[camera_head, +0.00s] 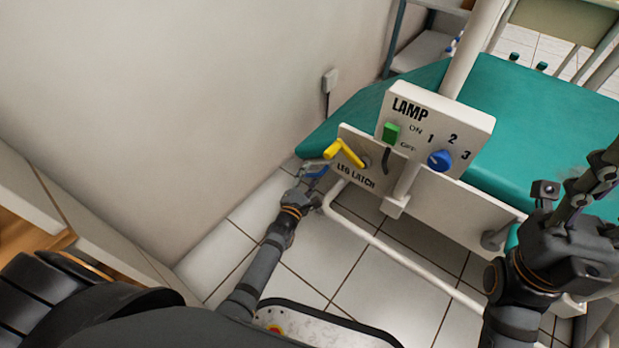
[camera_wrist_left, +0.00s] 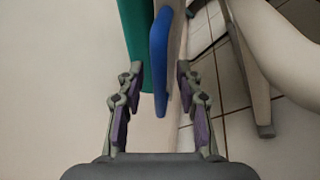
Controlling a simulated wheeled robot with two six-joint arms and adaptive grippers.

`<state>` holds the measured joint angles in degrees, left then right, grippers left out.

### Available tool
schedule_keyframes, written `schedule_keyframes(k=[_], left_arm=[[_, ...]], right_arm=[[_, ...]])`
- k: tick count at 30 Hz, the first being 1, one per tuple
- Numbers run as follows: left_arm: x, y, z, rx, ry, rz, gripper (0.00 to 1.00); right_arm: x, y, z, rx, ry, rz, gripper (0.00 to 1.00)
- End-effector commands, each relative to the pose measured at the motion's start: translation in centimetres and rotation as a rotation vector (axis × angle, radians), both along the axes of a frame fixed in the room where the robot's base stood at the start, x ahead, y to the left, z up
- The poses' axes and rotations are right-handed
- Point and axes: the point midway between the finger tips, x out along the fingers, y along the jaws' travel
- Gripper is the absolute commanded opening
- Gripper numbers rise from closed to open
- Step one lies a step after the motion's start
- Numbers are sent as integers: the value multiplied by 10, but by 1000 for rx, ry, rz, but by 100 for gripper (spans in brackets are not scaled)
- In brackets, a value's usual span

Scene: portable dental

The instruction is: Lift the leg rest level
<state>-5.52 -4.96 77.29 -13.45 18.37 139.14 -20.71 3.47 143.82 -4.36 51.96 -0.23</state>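The teal leg rest (camera_head: 345,118) slopes down at the left end of the teal couch (camera_head: 540,110). It also shows at the top of the left wrist view (camera_wrist_left: 136,35). A blue handle (camera_wrist_left: 160,62) hangs beside it, between the fingers of my left gripper (camera_wrist_left: 160,72). The fingers are open, with a visible gap on each side of the handle. In the head view my left gripper (camera_head: 308,178) is low beside the leg latch plate (camera_head: 352,181), which has a yellow lever (camera_head: 345,153). My right gripper (camera_head: 592,178) is above the couch at right; its finger opening is unclear.
A lamp panel (camera_head: 471,122) with a green switch (camera_head: 391,133) and blue knob (camera_head: 439,160) stands above the latch plate. A white frame rail (camera_head: 385,248) runs below. A wall (camera_head: 180,100) is close on the left. Open tiled floor (camera_head: 310,255) lies between.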

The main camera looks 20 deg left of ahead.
Motion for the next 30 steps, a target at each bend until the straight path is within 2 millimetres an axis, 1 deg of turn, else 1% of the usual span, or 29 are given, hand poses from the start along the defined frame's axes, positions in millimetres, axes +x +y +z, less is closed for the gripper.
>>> schedule_keyframes(k=[4,5,12,25,30], left_arm=[[0,0,0,0,0,0,36],[0,0,0,0,0,0,33],[0,0,0,0,0,0,0],[0,0,1,2,0,0,0],[10,2,9,29,-11,0,0]], right_arm=[[0,0,1,0,0,0,40],[0,0,1,0,0,0,40],[0,0,1,0,-1,0,40],[0,0,1,0,-2,0,40],[0,0,5,1,-2,1,40]])
